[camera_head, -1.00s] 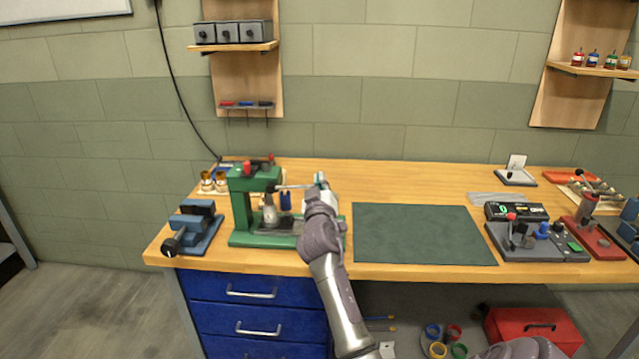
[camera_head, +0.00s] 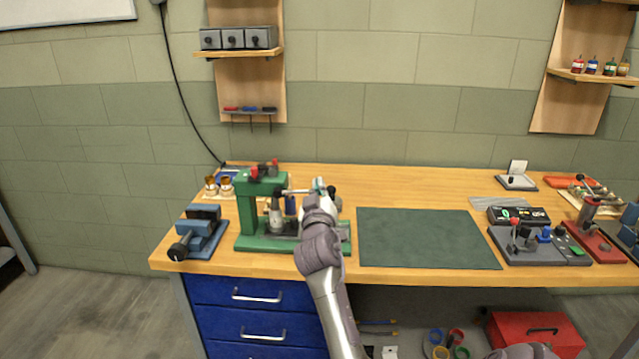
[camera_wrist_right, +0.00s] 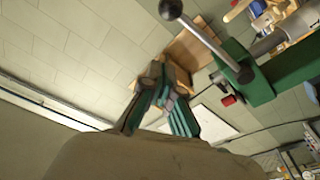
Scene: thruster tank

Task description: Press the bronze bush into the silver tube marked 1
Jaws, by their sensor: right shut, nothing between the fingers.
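A green arbor press (camera_head: 256,187) stands on the left part of the bench. A silver, tube-like part (camera_head: 276,216) shows in its frame; I cannot read a mark on it. Two bronze-topped pieces, perhaps bushes (camera_head: 226,184), stand behind and left of the press. My right gripper (camera_head: 326,188) is at the right side of the press, near its silver lever (camera_head: 295,191), and my wrist hides part of the press base. In the right wrist view the gripper (camera_wrist_right: 163,82) is shut and empty, apart from the lever with its black knob (camera_wrist_right: 171,9). My left gripper is not in view.
A blue vise (camera_head: 199,232) stands left of the press. A dark green mat (camera_head: 428,238) lies clear on the right. Beyond it are a grey test unit (camera_head: 535,245) and a red fixture (camera_head: 597,238). A shelf (camera_head: 240,51) hangs on the wall above the press.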

